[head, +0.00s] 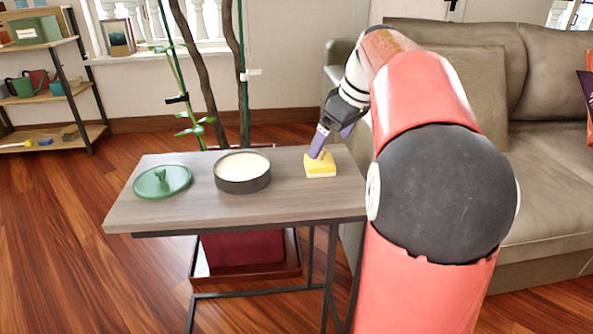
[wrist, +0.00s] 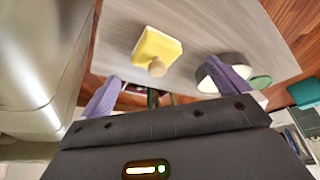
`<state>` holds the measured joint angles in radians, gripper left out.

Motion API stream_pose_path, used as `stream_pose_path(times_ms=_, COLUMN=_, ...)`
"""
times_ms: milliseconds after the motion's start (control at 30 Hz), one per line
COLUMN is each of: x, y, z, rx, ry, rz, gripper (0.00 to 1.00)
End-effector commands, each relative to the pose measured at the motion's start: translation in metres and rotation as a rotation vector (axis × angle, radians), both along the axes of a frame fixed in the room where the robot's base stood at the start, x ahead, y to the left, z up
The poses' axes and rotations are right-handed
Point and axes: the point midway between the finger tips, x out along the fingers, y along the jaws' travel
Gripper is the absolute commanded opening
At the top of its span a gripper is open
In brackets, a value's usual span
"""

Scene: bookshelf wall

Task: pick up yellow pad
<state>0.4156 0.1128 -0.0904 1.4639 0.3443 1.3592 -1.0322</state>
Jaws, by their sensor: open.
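The yellow pad (head: 320,167) lies on the right part of a small grey wood-topped table (head: 285,192). In the wrist view the yellow pad (wrist: 158,46) shows a round wooden knob (wrist: 156,69) on one face. My gripper (head: 326,146) is right above the pad in the head view, its purple fingers pointing down. In the wrist view my gripper (wrist: 170,88) has its two fingers wide apart with nothing between them, and the pad lies beyond the tips. Whether a finger touches the pad I cannot tell.
A round dark tin with cream-coloured contents (head: 243,172) stands mid-table. A green lid (head: 162,181) lies at the left. A plant with thin stems (head: 201,75) stands behind the table. A sofa (head: 545,150) is at the right, shelves (head: 55,75) far left.

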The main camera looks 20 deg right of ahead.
Motion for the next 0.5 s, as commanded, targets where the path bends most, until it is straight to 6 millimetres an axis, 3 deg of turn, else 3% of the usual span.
stream_pose_path(times_ms=500, x=0.030, y=0.006, z=-0.052, rx=0.001, ry=0.000, rz=0.017, gripper=1.00)
